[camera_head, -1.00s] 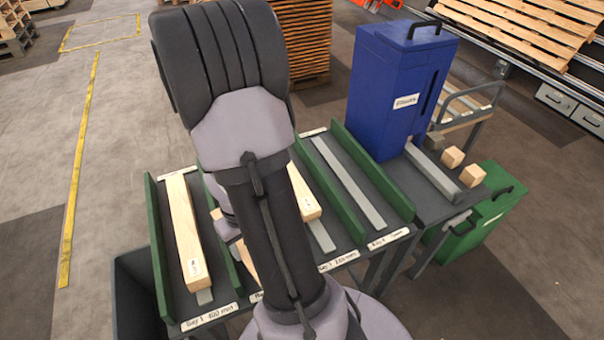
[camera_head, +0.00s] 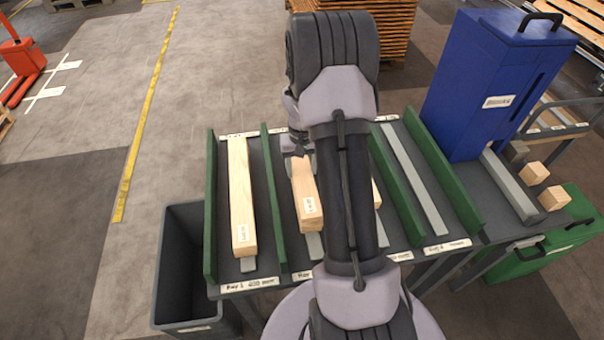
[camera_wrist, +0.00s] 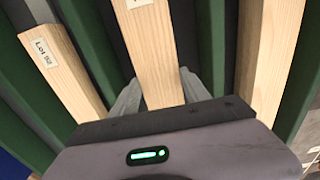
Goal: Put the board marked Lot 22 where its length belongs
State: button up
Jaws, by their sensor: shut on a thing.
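My gripper (camera_head: 300,152) is over the second bay from the left and is shut on the far end of a pale wooden board (camera_head: 306,190). In the wrist view, the fingers (camera_wrist: 157,92) stand on both sides of this board (camera_wrist: 150,45). Its label is too small in the head view and cut off in the wrist view, so I cannot read its lot. The board lies along the bay; I cannot tell whether it touches the bay floor. A longer board (camera_head: 241,195) lies in Bay 1, label unreadable. Another board (camera_head: 376,194) is mostly hidden behind my arm.
Green dividers (camera_head: 272,200) separate the bays. The rightmost bay (camera_head: 412,180) shows only a grey strip. A blue cabinet (camera_head: 490,85) and two wooden blocks (camera_head: 533,174) stand at right. A dark bin (camera_head: 182,262) is at left, a green box (camera_head: 555,245) at lower right.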

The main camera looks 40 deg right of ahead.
notch_tip(320, 180, down, 2)
jog(key=shift+r, duration=0.15)
jog(key=o, duration=1.5)
jog(key=shift+o, duration=0.2)
